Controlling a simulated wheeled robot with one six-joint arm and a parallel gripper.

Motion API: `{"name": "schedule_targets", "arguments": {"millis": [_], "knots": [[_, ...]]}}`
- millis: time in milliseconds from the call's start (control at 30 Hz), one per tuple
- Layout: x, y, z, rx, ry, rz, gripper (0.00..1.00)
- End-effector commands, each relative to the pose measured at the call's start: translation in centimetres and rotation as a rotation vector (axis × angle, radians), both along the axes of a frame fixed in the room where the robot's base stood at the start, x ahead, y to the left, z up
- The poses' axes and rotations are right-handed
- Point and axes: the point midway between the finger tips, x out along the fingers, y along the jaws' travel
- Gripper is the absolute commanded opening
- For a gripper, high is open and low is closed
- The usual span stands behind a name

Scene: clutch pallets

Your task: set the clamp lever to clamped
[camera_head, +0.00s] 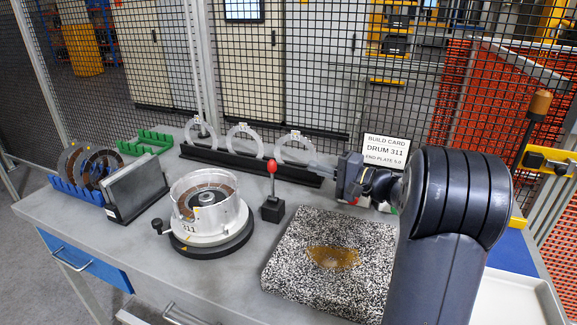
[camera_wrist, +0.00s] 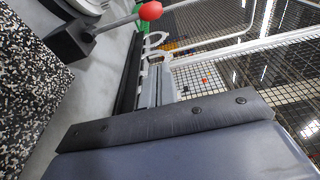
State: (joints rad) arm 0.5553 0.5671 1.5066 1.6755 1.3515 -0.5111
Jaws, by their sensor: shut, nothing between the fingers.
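The clamp lever (camera_head: 272,180) is a thin rod with a red ball on top, rising from a small black block (camera_head: 272,210) on the bench. It stands about upright in the head view. The red ball (camera_wrist: 150,11) and the block (camera_wrist: 68,42) also show at the upper left of the wrist view, with the rod slanting between them. My gripper (camera_head: 346,178) is to the right of the lever in the head view, apart from it, above the back of the speckled pad. It is shut and empty. Its fingertips are hard to make out.
A clear-walled drum marked 311 (camera_head: 208,225) stands left of the lever. A speckled pad (camera_head: 300,280) lies in front. A black rack (camera_head: 225,160) with several pale rings runs behind. A build card (camera_head: 385,149) stands behind my gripper. Mesh fencing borders the bench's back.

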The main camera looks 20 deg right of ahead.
Motion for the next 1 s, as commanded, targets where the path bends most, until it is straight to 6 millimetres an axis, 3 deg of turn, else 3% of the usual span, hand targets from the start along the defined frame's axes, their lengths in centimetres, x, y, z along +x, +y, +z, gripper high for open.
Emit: {"name": "schedule_targets", "arguments": {"millis": [533, 1000], "knots": [[0.8, 0.0, 0.1, 0.01, -0.013, -0.009, 0.0], [7.4, 6.6, 0.2, 0.01, -0.011, -0.005, 0.0]]}}
